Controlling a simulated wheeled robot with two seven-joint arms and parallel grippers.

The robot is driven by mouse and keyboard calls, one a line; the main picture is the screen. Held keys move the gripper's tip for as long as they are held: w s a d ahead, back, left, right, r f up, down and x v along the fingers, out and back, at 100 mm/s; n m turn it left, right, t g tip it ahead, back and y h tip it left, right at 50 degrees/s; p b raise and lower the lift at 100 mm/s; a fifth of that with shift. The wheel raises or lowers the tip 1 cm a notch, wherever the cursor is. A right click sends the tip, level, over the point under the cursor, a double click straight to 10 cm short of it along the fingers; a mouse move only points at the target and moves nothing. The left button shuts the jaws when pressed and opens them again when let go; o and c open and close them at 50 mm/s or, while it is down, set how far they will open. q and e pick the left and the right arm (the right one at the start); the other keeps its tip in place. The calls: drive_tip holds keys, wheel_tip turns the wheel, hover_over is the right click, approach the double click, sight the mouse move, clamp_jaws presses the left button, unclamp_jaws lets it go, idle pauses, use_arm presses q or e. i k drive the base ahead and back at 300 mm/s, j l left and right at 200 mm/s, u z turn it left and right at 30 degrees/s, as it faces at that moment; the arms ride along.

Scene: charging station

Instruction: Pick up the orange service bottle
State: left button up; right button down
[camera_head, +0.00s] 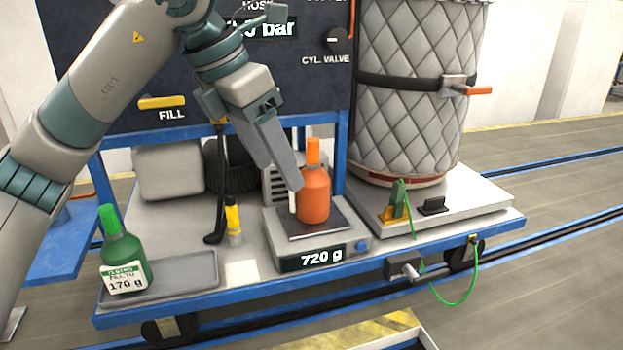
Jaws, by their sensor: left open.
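The orange service bottle (315,196) stands upright on the dark plate of a scale (350,253) whose display reads 720 g. Its orange cap (313,152) points up. My left gripper (296,192) reaches down from the upper left. Its grey finger is beside the bottle's left side, and a light fingertip shows close against the bottle there. The other finger is not clearly seen, and I cannot tell whether the gripper touches the bottle. The left gripper is open. My right gripper is not in view.
A green bottle (122,252) labelled 170 g stands in a grey tray (190,272) at the left. A yellow-capped vial (234,222) and a black hose (216,200) are left of the scale. A quilted cylinder (415,100) stands at right. The dark panel (310,80) rises behind.

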sight(310, 204)
drive_tip(key=i, duration=0.9)
